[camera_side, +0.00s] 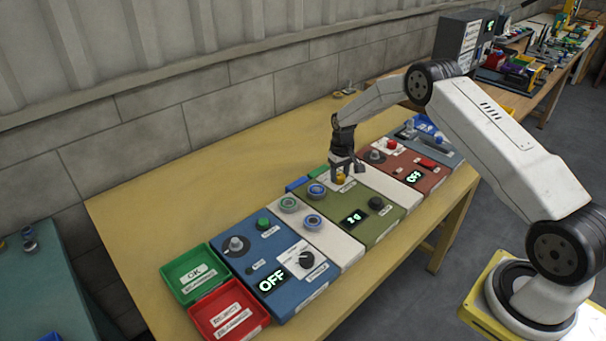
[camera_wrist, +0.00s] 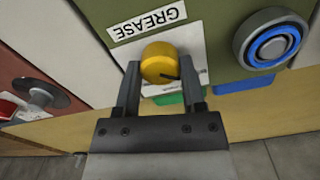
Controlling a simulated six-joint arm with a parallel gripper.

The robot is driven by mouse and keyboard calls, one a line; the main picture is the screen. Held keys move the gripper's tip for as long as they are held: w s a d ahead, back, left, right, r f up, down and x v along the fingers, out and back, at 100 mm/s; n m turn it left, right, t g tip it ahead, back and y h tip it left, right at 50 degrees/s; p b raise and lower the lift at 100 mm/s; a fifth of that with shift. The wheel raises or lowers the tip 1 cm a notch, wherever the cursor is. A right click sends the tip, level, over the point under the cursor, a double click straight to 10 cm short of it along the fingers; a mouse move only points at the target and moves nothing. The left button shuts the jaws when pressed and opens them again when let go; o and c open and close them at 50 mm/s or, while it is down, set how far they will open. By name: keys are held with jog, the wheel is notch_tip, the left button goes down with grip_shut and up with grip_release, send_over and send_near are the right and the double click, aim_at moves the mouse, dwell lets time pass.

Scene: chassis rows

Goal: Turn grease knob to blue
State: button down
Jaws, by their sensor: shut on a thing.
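The grease knob (camera_wrist: 159,61) is yellow and round. It sits on an olive panel (camera_wrist: 207,33) beside a white label reading GREASE (camera_wrist: 147,20). My gripper (camera_wrist: 157,72) has its two fingers on either side of the knob and is shut on it. A dark mark on the knob points toward the lower right in the wrist view. A blue tab (camera_wrist: 244,84) and a green tab (camera_wrist: 180,97) lie along the panel's edge near the knob. In the side view the knob (camera_side: 340,179) shows small beneath my gripper (camera_side: 345,174), partly hidden by it.
A blue-ringed round part (camera_wrist: 271,41) stands close to the knob. A red-brown panel (camera_side: 408,166) and a blue panel (camera_side: 260,262) share the wooden table (camera_side: 150,205). A green tray (camera_side: 194,273) and a red tray (camera_side: 229,311) are at the near left.

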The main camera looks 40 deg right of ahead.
aim_at(340, 175)
jog(key=shift+c, duration=0.9)
grip_release()
jog(key=shift+r, duration=0.1)
jog(key=shift+r, duration=3.8)
